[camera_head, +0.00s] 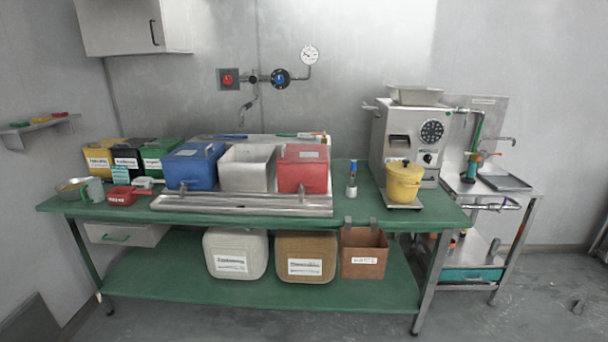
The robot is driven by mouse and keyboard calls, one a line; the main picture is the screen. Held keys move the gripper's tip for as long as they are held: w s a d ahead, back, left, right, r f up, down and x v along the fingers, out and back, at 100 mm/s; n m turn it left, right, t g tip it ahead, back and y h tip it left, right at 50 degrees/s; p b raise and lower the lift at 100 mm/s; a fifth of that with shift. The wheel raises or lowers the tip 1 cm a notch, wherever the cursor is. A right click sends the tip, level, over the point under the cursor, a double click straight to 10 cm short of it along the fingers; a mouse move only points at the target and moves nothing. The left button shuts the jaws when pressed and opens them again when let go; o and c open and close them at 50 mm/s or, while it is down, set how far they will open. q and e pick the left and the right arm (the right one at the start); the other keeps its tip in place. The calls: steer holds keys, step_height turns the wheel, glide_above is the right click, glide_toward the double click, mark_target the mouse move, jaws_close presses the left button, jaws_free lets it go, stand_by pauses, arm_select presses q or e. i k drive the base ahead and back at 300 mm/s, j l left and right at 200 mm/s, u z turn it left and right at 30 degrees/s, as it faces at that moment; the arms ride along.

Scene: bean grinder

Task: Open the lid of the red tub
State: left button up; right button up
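The red tub (314,177) stands upright at the right end of a metal tray on the green table, beside the white tub. Its red lid (289,154) looks shut, with a pale label on top. A small grey fitting (301,190) shows at its front. The inside of the tub is hidden. Neither of my grippers is in view.
A white tub (247,177) and a blue tub (193,173) share the metal tray (240,204). A small bottle (352,182) and a yellow pot (403,185) stand to the right, before a grey machine (395,138). Green table (372,208) is bare around the bottle.

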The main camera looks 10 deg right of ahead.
mark_target(309, 153)
steer(key=i+l+z, duration=0.1)
steer(key=i+z, duration=0.4)
steer(key=i, duration=0.4)
steer(key=i+j+z, duration=0.2)
steer(key=i+z, duration=0.25)
steer(key=i, duration=0.45)
